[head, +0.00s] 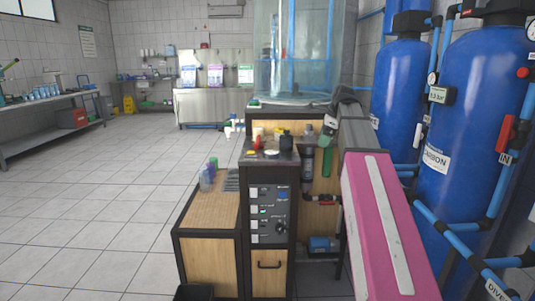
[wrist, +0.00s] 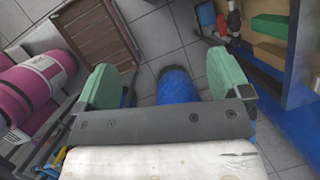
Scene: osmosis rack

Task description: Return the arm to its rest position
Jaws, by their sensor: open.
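My arm reaches forward on the right of the head view. A blue rounded thing (wrist: 175,86) shows beyond the fingers, against the tiled floor.
A control cabinet (head: 268,225) with a cluttered top stands close to the gripper. Blue tanks (head: 400,85) and pipes stand on the right. A clear tank (head: 294,50) is behind. A side bench (head: 50,108) stands far left. The tiled floor (head: 130,180) at left is free.

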